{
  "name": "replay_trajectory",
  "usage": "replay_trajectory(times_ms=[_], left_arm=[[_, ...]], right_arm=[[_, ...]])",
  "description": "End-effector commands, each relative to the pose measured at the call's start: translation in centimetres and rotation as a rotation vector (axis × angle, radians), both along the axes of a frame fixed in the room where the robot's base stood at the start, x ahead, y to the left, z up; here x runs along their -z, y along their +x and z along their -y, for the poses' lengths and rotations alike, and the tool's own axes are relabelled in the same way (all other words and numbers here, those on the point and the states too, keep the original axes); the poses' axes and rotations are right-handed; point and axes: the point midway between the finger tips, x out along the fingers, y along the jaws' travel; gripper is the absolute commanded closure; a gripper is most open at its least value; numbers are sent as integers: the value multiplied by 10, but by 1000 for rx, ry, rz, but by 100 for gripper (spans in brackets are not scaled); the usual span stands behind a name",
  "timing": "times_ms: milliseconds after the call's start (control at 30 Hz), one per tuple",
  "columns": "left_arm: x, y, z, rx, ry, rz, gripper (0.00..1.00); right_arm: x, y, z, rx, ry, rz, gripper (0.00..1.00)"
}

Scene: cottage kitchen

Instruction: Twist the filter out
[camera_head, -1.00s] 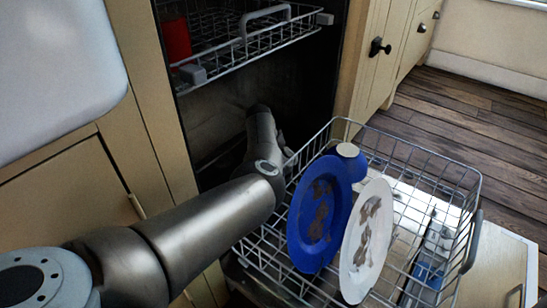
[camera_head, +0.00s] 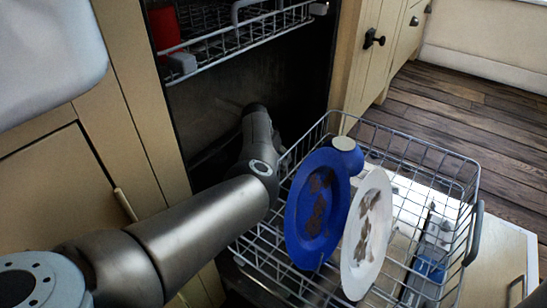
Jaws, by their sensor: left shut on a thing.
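My left arm comes in from the lower left and bends at the wrist inside the dark dishwasher opening. My left gripper (camera_head: 277,150) is at the far end of it, low in the tub behind the lower rack. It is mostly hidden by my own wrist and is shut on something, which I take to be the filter. The filter itself does not show, so I cannot tell if it is seated, turned or lifted. My right gripper is not in view.
The pulled-out lower rack (camera_head: 420,153) holds a soiled blue plate (camera_head: 300,225), a soiled white plate (camera_head: 352,262) and a blue cup (camera_head: 346,158), close right of my arm. The upper rack (camera_head: 235,42) with a red item (camera_head: 163,30) hangs above. Wooden floor (camera_head: 470,110) lies beyond.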

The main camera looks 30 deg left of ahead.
Motion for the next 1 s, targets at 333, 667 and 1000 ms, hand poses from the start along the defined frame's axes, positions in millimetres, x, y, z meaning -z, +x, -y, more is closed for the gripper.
replay_trajectory(times_ms=[333,667,1000], left_arm=[[3,-1,2,-25,-2,-3,43],[5,-1,3,-292,-2,-5,43],[5,-2,4,-313,-4,-6,17]], right_arm=[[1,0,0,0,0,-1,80],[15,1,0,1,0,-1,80],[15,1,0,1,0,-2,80]])
